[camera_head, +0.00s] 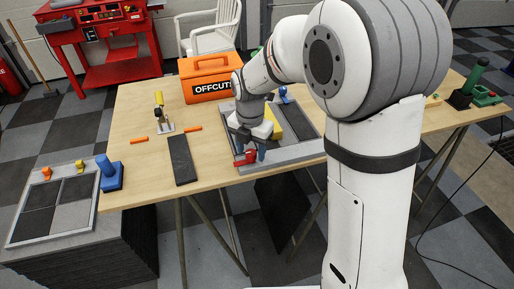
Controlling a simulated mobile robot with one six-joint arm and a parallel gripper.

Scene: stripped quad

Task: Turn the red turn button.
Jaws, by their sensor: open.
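The red turn button (245,158) sits near the front left of a grey-framed board on the wooden table. My gripper (254,148) points down right at it, coming from my white arm. Its fingers are open and close around or beside the red button. The fingers partly hide the button, and I cannot tell whether they touch it.
The board's grey frame (290,160) also holds a yellow block (271,124) and a blue knob (283,94). Behind is an orange box (208,78) marked OFFCUTS. A dark slab (182,159) lies left. A blue-handled block (109,174) stands at the table's left edge.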

